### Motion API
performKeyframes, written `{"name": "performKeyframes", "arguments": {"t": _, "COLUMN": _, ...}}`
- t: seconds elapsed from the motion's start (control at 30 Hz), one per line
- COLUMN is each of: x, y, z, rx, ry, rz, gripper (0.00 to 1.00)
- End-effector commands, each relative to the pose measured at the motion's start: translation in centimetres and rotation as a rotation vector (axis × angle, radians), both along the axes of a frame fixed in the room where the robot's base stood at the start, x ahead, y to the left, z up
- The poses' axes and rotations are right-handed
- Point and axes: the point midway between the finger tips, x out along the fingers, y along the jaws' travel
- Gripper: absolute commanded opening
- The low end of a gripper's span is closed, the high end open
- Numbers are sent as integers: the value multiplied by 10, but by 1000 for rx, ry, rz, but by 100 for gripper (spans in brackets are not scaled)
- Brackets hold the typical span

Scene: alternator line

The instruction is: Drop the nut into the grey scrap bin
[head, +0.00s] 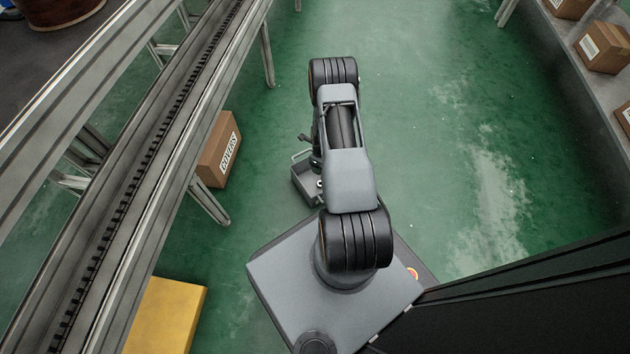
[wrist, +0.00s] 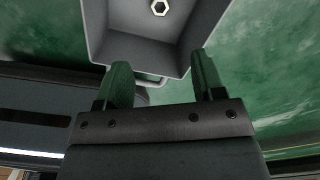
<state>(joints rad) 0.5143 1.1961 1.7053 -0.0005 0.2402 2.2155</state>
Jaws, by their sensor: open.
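The nut (wrist: 160,7) is a pale metal hexagon with a dark hole. In the wrist view it shows at the top edge, inside the grey bin (wrist: 135,47), apparently on the bin's floor. The bin is an open box with sloped walls and a handle; its far part is cut off by the frame. In the head view the bin (head: 301,183) stands on the green floor, partly hidden by my arm. My gripper (wrist: 162,70) is open and empty, its two fingers apart over the near rim of the bin, with the nut beyond the fingertips.
A conveyor (head: 150,165) on metal legs runs along the left. A cardboard box (head: 219,150) marked COVERS sits under its edge. A yellow block (head: 166,316) is at lower left. A shelf with cartons (head: 602,46) is at upper right. The green floor between is clear.

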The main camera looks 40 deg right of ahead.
Motion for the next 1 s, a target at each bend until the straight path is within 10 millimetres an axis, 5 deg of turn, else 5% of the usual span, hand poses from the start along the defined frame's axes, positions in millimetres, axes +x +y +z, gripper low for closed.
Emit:
{"name": "performKeyframes", "arguments": {"t": 0.17, "x": 1, "y": 0, "z": 15, "rx": -1, "ry": -1, "rz": 0, "gripper": 62}}
{"name": "performKeyframes", "arguments": {"t": 0.7, "x": 0, "y": 0, "z": 116, "rx": -1, "ry": -2, "rz": 0, "gripper": 62}}
{"name": "performKeyframes", "arguments": {"t": 1.0, "x": 0, "y": 0, "z": 137, "rx": 0, "ry": 0, "rz": 0, "gripper": 62}}
